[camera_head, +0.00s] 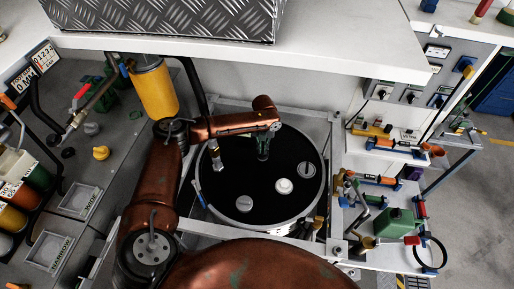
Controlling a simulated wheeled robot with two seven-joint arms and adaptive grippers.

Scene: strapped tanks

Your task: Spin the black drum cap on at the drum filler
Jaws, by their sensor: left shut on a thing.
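The drum (225,187) stands at the middle, its round black top facing up. Two silver discs (244,204) and a smaller white round fitting (284,186) sit on that top. My left gripper (263,155) points down over the far part of the drum top. It is shut on the black drum cap, which is hard to make out against the black top; whether the cap touches the drum cannot be told. A filler nozzle (216,156) hangs left of the gripper over the drum top. My right gripper is not in view.
A yellow cylinder (153,88) stands behind my left arm. Trays (78,200), coloured containers and a yellow knob-like piece (101,153) lie left. Shelves with valves and a green can (394,224) stand right. A white ledge (330,40) with a metal box overhangs the back.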

